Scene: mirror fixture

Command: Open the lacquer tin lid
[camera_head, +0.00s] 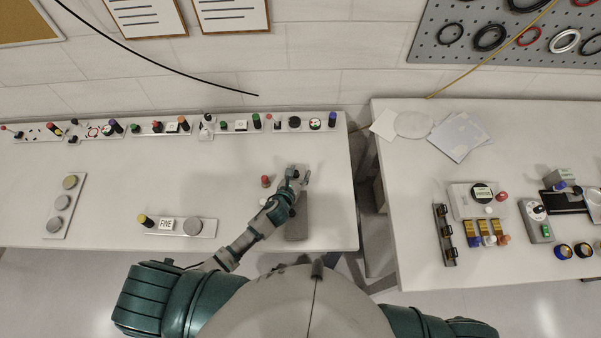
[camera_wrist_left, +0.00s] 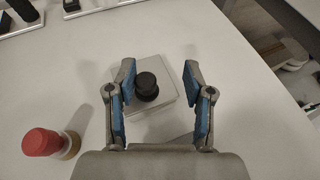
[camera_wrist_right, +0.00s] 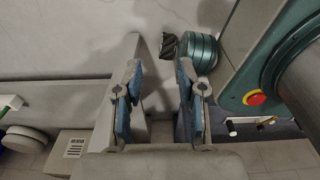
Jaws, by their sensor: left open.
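A pale square lid or plate with a round black knob (camera_wrist_left: 147,86) shows in the left wrist view. I cannot tell for sure that it is the lacquer tin's lid. In the head view the left gripper (camera_head: 294,174) hides most of this piece. A red-capped jar (camera_wrist_left: 42,142) with an amber lower part stands to its left; it also shows in the head view (camera_head: 265,181). My right gripper (camera_wrist_right: 158,90) is open and empty, outside the head view.
A grey block (camera_head: 297,216) lies on the left table (camera_head: 110,185) beside my left forearm. A tray with a FINE label (camera_head: 180,226) is left of the arm. Small fixtures line the back edge. A gap separates the right table (camera_head: 400,185).

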